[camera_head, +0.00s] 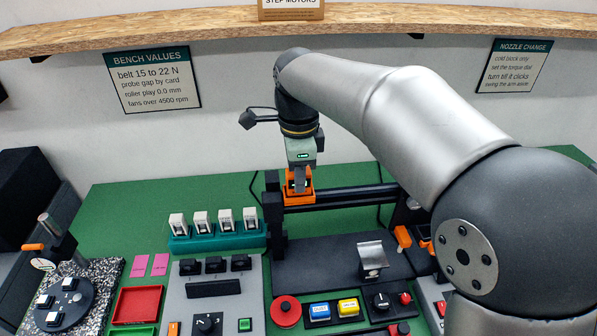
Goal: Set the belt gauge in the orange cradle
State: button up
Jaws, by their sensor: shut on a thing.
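My gripper (299,176) points down at the black rail, below a grey-green housing with a small lit green display. It is shut on a small dark piece that I take to be the belt gauge; the gauge is mostly hidden by the fingers. An orange block (300,199) sits around and below the fingertips at the rail's left end; I cannot tell whether the held piece touches it. Another orange and black holder (403,237) stands at the right, partly hidden behind my arm. I cannot tell which orange part is the cradle.
A dark plate with an upright metal bracket (372,256) lies right of the middle. A teal rack (217,237) holds several white pieces. A red tray (137,304), a red knob (286,310) and a grey control panel (212,295) stand in front. Green bench is clear at the back left.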

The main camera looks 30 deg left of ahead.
jog(key=shift+f, duration=0.4)
jog(key=o, duration=1.1)
notch_tip(320, 180, up, 17)
jog(key=shift+r, duration=0.2)
